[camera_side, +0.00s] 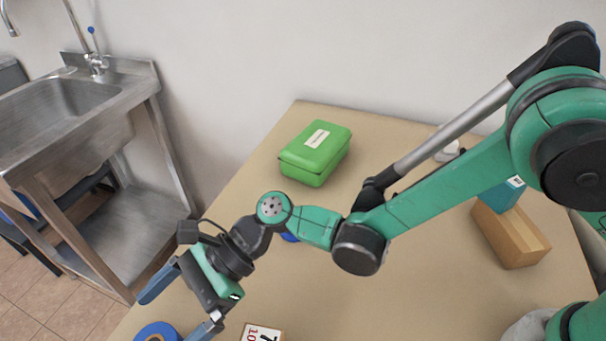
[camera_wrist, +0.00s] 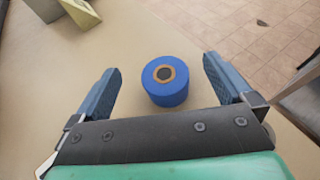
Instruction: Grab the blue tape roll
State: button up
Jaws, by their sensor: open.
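The blue tape roll (camera_wrist: 166,96) stands on end on the tan table in the wrist view, with a brown core ring and a dark hole facing up. In the side view only its top part (camera_side: 158,331) shows at the bottom edge. My gripper (camera_wrist: 161,68) is open, with one blue-grey finger to the left of the roll and one to the right in the wrist view. There are visible gaps on both sides, and nothing is held. In the side view my gripper (camera_side: 171,318) points down toward the roll; its height above the table is hard to tell.
A green box (camera_side: 315,153) sits at the back of the table. A cardboard box (camera_side: 510,234) with a teal item (camera_side: 502,194) is at the right. A number card (camera_side: 262,334) lies in front. A blue thing (camera_side: 289,237) is mostly hidden by my arm. A sink (camera_side: 65,105) stands left.

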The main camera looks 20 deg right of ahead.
aim_at(163, 340)
jog(key=shift+f, duration=1.5)
jog(key=x, duration=0.5)
jog(key=c, duration=1.2)
jog(key=shift+c, duration=0.2)
